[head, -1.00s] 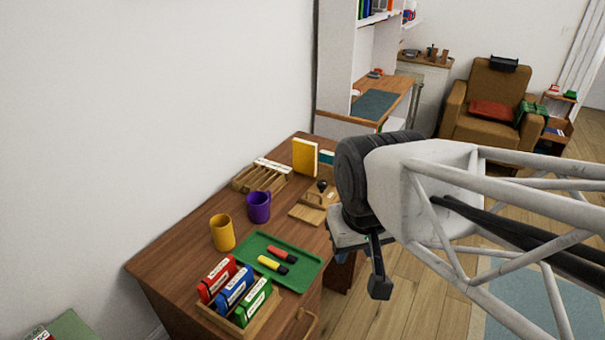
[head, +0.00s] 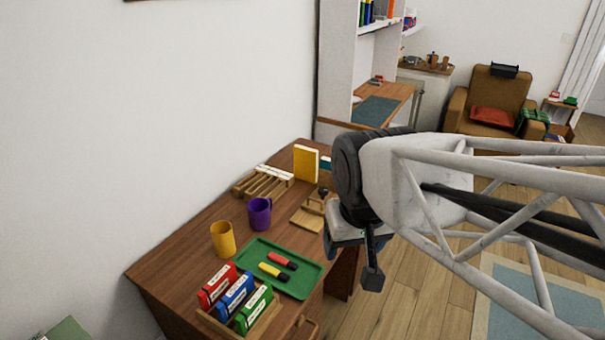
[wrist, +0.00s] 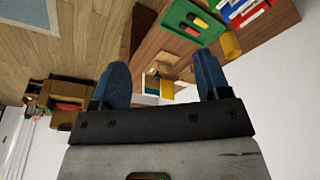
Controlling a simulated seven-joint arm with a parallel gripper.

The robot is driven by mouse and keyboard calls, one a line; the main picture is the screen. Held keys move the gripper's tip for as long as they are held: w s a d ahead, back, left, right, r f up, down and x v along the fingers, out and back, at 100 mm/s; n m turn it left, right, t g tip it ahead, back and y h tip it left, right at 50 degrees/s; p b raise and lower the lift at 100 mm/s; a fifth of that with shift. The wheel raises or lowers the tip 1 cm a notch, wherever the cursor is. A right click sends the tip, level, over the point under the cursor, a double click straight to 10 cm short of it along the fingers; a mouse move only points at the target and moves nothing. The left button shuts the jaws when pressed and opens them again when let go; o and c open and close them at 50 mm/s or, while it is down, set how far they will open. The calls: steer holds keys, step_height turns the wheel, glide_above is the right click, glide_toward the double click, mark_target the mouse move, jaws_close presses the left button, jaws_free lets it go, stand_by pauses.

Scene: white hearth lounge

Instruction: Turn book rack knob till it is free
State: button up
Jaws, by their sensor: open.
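The wooden book rack (head: 308,217) stands on the brown desk, with a small dark knob (head: 322,192) on it. A yellow book (head: 306,163) stands upright behind it, beside a teal book (head: 325,163). My gripper (head: 331,248) is to the right of and nearer than the rack, apart from it, and partly hidden by my wrist. In the wrist view my gripper (wrist: 162,68) has its two blue fingers wide apart with nothing held. The rack (wrist: 158,73) and the yellow book (wrist: 166,89) show beyond the gap between the fingers. The knob is too small there to make out clearly.
On the desk (head: 180,250) are a purple mug (head: 259,212), a yellow mug (head: 222,239), a green tray (head: 295,285) with two markers, a wooden slotted holder (head: 262,184) and a box of coloured binders (head: 236,296). The floor (head: 395,310) right of the desk is clear.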

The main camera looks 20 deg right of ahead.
steer(key=w+d+r+m, duration=0.15)
steer(key=w+m, duration=0.25)
steer(key=w, duration=1.1)
steer(key=m+g, duration=0.3)
steer(key=m, duration=1)
glide_above(323, 189)
step_height(323, 189, down, 25)
steer(key=shift+s+f, duration=0.1)
steer(key=shift+f, duration=0.1)
steer(key=shift+f, duration=0.15)
steer(key=shift+f, duration=3.75)
steer(key=c, duration=0.9)
steer(key=shift+c, duration=0.2)
